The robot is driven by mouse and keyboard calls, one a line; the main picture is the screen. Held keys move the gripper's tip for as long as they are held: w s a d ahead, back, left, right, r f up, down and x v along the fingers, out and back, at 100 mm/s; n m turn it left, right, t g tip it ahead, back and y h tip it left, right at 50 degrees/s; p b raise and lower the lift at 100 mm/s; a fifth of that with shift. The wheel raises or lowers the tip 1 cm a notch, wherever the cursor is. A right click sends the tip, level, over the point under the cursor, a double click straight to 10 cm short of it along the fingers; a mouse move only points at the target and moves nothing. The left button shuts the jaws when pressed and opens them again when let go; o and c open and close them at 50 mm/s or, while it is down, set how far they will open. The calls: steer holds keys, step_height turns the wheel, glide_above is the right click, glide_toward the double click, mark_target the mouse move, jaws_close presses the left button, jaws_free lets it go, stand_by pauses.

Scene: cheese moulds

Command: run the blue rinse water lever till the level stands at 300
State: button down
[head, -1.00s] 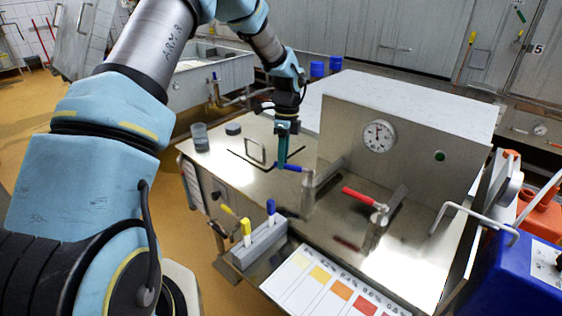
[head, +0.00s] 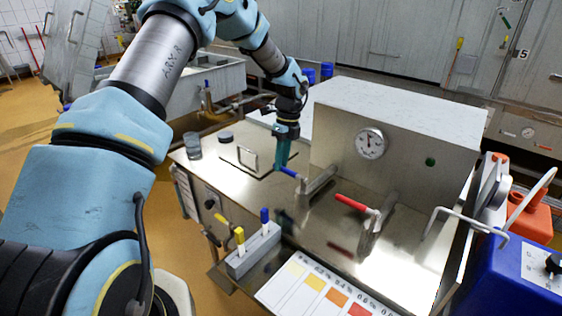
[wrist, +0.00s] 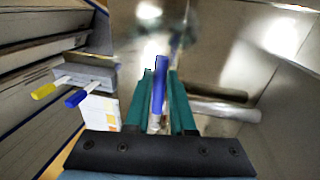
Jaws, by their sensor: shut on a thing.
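The blue lever (head: 289,172) sits on a metal tap (head: 319,183) on the steel worktop. My gripper (head: 282,164) is at the lever's free end. In the wrist view the blue handle (wrist: 158,88) runs between the two teal fingers (wrist: 160,100), which are shut on it. A red lever (head: 350,203) stands on a second tap to the right, apart from my gripper. A round white dial (head: 370,143) is on the steel box behind; its numbers are too small to read. No level mark at 300 can be made out.
A clear beaker (head: 193,146) and a dark puck (head: 226,137) stand at the worktop's back left. A grey block (head: 252,250) with yellow and blue handled tools and a colour chart (head: 318,292) are in front.

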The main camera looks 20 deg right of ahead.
steer(key=shift+d, duration=0.1)
steer(key=c, duration=0.8)
jaws_free()
steer(key=shift+o, duration=0.2)
steer(key=shift+r, duration=0.1)
step_height(320, 180, up, 10)
steer(key=w+d+b, duration=0.1)
steer(key=b, duration=0.2)
steer(key=shift+d+r, duration=0.25)
steer(key=shift+d, duration=0.15)
